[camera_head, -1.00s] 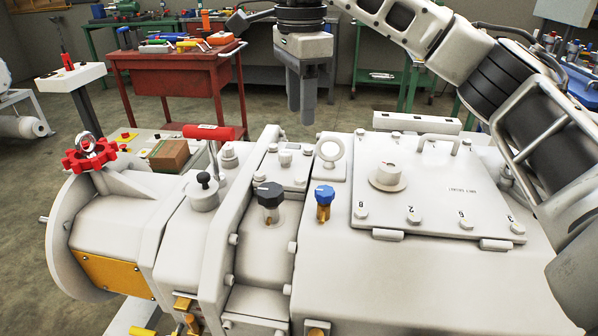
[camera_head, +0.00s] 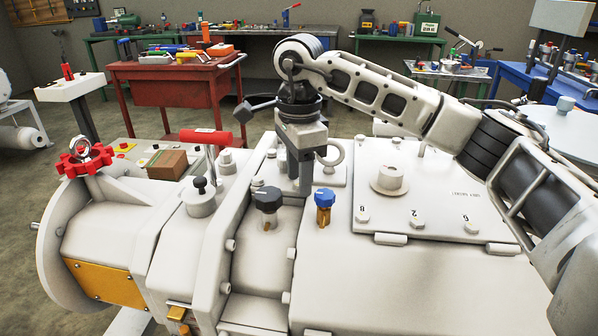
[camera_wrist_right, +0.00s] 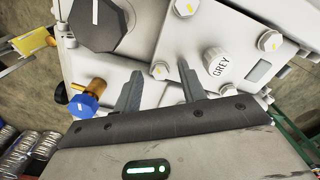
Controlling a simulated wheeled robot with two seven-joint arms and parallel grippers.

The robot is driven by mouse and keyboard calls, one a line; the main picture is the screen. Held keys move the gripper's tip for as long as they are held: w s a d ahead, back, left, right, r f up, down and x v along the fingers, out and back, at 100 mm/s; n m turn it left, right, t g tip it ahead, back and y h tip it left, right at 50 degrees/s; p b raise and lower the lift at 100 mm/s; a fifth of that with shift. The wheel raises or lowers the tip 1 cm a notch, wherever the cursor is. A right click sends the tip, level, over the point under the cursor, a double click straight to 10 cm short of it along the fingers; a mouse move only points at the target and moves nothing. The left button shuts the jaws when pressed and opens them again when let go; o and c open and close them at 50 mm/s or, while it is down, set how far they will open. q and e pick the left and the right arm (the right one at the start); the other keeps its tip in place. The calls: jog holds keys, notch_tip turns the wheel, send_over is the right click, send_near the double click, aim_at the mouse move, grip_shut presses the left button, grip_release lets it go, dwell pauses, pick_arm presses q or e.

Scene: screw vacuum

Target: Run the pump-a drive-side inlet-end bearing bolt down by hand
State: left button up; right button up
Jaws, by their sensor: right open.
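My right gripper (camera_head: 305,190) points down over the pale pump housing, between the black knob (camera_head: 267,200) and the lifting ring (camera_head: 335,152). In the right wrist view its two fingers (camera_wrist_right: 159,67) are apart, with nothing held. Two more marked bolt heads (camera_wrist_right: 185,8) (camera_wrist_right: 270,41) show on the same plate. Which one is the inlet-end bearing bolt I cannot read. My left gripper is not in view.
A white cap marked GREY (camera_wrist_right: 216,62) stands beside the bolts. The blue knob (camera_head: 324,197) is close right of the gripper. A red-handled lever (camera_head: 207,137) rises to the left. The lid plate (camera_head: 430,195) lies right. A red tool cart (camera_head: 165,95) stands behind.

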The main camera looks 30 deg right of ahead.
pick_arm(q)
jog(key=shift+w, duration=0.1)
pick_arm(e)
grip_shut()
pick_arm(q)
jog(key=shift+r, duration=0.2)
pick_arm(e)
jog(key=shift+m, duration=0.3)
jog(key=shift+r+m+p, duration=0.1)
jog(key=shift+m+p, duration=0.4)
jog(key=shift+m, duration=0.4)
jog(key=shift+m+p, duration=0.35)
jog(key=shift+m, duration=0.85)
jog(key=m, duration=0.3)
jog(key=shift+p, duration=0.4)
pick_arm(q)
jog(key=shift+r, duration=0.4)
pick_arm(e)
jog(key=shift+m, duration=0.5)
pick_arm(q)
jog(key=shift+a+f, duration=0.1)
pick_arm(e)
jog(key=shift+w, duration=0.1)
